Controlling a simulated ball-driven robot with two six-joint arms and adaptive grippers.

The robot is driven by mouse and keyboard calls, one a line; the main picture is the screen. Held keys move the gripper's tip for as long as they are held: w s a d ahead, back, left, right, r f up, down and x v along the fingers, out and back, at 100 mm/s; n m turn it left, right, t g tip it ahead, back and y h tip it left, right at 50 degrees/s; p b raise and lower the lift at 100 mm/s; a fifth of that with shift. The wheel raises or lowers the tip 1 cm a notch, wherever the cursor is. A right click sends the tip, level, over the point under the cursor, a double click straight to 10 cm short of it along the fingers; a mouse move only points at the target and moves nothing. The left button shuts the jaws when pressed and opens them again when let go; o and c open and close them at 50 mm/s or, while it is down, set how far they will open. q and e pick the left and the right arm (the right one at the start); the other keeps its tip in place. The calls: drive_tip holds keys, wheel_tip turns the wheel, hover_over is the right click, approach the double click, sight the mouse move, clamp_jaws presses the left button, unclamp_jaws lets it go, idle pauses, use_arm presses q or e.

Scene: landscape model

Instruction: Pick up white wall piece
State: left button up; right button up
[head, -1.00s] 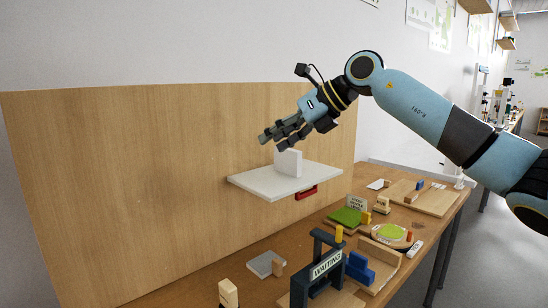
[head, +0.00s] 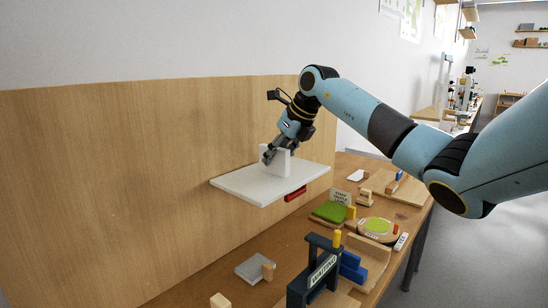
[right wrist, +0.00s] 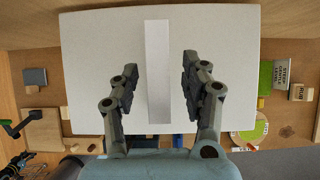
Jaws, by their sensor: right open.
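The white wall piece (head: 276,160) stands upright on a white shelf (head: 240,187) fixed to the wooden panel. In the right wrist view the wall piece (right wrist: 158,70) is a long pale strip seen from above. My right gripper (head: 268,156) has come down to it. In the right wrist view its open fingers (right wrist: 158,75) stand on either side of the wall piece, with a gap on each side. In the head view the fingers cover part of the wall piece. My left gripper is not in view.
A red block (head: 295,194) is under the shelf. On the wooden table below are a dark WAITING gate (head: 318,270), a green mat (head: 329,212), a grey plate (head: 254,267) and blue blocks (head: 352,267). The wooden panel (head: 110,180) rises behind the shelf.

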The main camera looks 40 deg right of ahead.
drive_tip(key=shift+w+f, duration=0.4)
drive_tip(key=shift+f, duration=0.05)
drive_tip(key=shift+w+f, duration=0.1)
drive_tip(key=shift+f, duration=0.1)
drive_tip(key=shift+c, duration=1.9)
drive_tip(key=c, duration=0.4)
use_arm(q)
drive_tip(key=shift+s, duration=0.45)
use_arm(e)
drive_tip(key=shift+c, duration=0.3)
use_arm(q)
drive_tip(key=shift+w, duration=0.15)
use_arm(e)
drive_tip(key=shift+r, duration=0.1)
